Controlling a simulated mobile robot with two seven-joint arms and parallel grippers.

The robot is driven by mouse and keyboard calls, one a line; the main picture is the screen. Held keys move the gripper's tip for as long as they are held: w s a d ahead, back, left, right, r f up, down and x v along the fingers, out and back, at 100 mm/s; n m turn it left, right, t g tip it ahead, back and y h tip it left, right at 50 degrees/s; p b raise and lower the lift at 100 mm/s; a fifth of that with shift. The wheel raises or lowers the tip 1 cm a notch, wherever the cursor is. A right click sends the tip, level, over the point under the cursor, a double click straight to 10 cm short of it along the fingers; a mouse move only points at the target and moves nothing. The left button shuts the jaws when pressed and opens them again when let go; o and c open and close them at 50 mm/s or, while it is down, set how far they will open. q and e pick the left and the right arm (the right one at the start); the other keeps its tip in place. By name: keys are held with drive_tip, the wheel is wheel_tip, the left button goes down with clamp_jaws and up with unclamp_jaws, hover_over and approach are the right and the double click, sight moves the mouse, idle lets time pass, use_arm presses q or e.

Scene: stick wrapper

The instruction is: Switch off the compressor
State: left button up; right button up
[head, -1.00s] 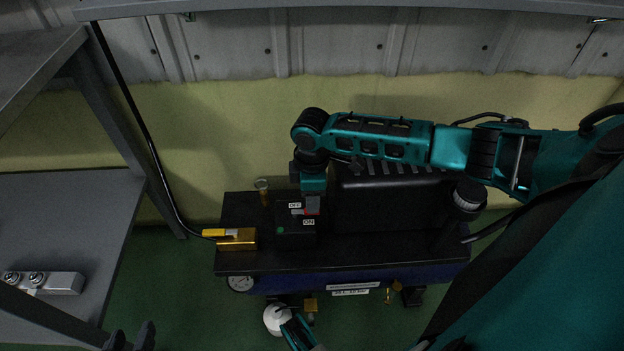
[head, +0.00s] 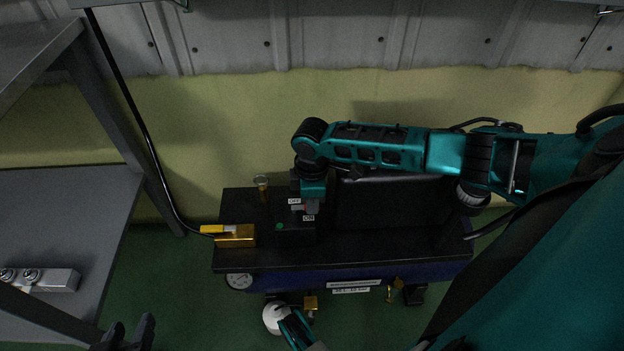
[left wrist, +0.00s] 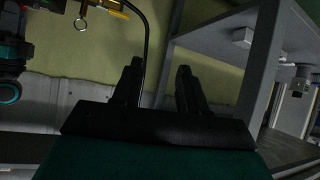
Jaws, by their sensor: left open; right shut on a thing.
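The compressor (head: 370,245) stands on the green floor against the wall, with a black top and a blue tank. Its switch box (head: 296,235) carries an OFF label (head: 294,201) at the upper left and an ON label (head: 308,218) below. My right gripper (head: 312,208) points down at the switch box and is shut on the red switch lever (head: 299,208), which it mostly hides. The lever's exact position is hard to tell. My left gripper (head: 124,336) is at the bottom left, away from the compressor. In the left wrist view it (left wrist: 157,80) is open and empty.
A grey shelf rack (head: 60,215) stands at the left, with a metal fitting (head: 42,280) on it. A yellow and brass valve (head: 235,236) joins a black hose (head: 150,150) beside the switch box. A gauge (head: 239,281) sits at the tank's front left.

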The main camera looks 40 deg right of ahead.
clamp_jaws()
